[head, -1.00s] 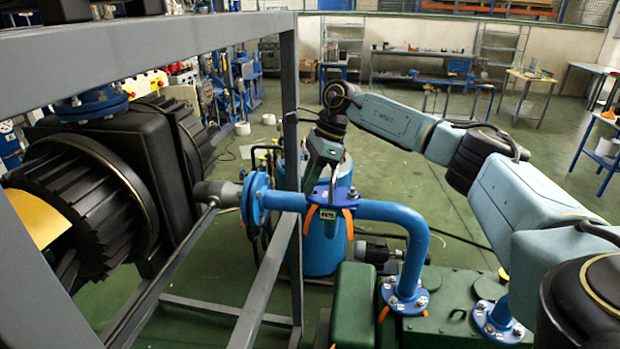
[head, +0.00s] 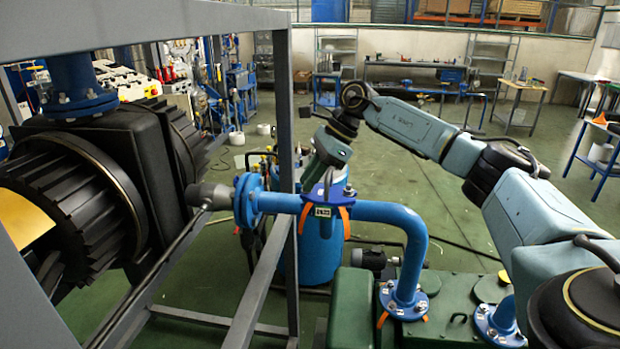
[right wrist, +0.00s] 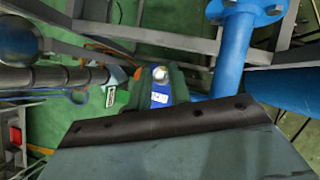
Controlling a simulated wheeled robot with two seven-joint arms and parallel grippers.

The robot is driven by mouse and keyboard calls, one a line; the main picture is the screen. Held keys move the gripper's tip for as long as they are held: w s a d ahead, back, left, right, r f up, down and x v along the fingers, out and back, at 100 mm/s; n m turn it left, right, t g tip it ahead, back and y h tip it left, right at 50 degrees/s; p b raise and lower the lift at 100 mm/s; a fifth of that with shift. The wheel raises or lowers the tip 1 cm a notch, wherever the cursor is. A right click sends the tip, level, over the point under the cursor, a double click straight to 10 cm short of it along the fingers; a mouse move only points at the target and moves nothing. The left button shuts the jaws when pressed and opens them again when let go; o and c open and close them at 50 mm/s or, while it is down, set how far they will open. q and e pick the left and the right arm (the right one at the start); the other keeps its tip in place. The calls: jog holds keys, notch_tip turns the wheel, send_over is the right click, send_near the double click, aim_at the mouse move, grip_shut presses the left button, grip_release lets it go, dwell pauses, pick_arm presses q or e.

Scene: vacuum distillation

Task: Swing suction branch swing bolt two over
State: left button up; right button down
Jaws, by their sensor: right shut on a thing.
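The blue suction branch pipe (head: 378,212) runs left from the green machine to a round blue end flange (head: 247,200). A small blue flange (head: 327,199) sits midway along it, with orange pieces (head: 345,222) hanging below. My right gripper (head: 316,181) reaches down from behind onto this flange. It is shut on a swing bolt, mostly hidden by the fingers in the head view. In the right wrist view a bright rounded metal end (right wrist: 161,75) shows by the green gripper body and a blue labelled piece (right wrist: 160,96). My left gripper is out of view.
A grey steel frame (head: 283,150) stands to the left, with a large black finned machine (head: 70,200) behind it. The green machine (head: 455,300) is at lower right. Open green floor lies behind.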

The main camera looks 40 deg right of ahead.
jog(key=c, duration=1.5)
grip_release()
jog(key=shift+c, duration=0.2)
jog(key=shift+d+r, duration=0.1)
jog(key=shift+r, duration=0.05)
jog(key=b+v, duration=0.1)
jog(key=v, duration=1.2)
jog(key=shift+s, duration=0.15)
